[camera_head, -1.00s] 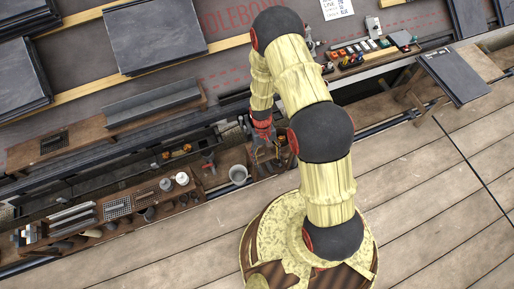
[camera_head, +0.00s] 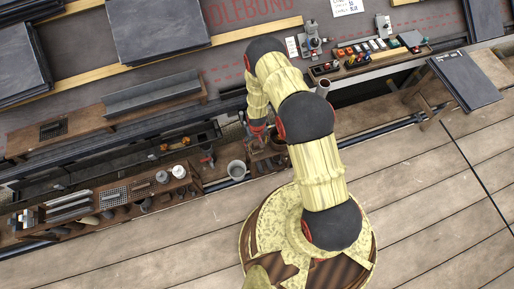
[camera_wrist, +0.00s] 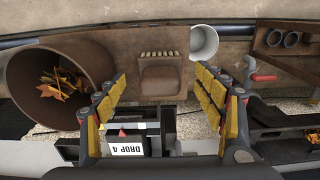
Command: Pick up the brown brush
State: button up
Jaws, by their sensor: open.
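The brown brush (camera_wrist: 160,82) shows in the wrist view as a brown block with a short row of pale bristles along its far edge. It lies on a brown wooden board (camera_wrist: 130,45). My gripper (camera_wrist: 160,80) is open, with one yellow-padded finger to the left of the brush and one to the right. Nothing is held, and I cannot tell how far the fingers are above the board. In the head view my gripper (camera_head: 260,140) is small and partly behind my arm, and the brush cannot be made out.
A rusty pot (camera_wrist: 95,65) holding dry leaves stands left of the brush. A white bucket (camera_wrist: 204,42) stands close on the right, by a red-handled tap (camera_wrist: 262,77). A "DROP 4" label (camera_wrist: 127,148) sits nearer. Slate tiles (camera_head: 160,35) and a tool shelf (camera_head: 215,185) surround the area.

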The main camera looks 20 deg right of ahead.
aim_at(257, 147)
notch_tip(257, 147, down, 5)
jog(key=shift+r+b, duration=0.1)
jog(key=shift+b, duration=0.65)
jog(key=shift+r, duration=0.1)
jog(key=shift+c, duration=0.6)
jog(key=c, duration=1.3)
jog(key=shift+r, duration=0.1)
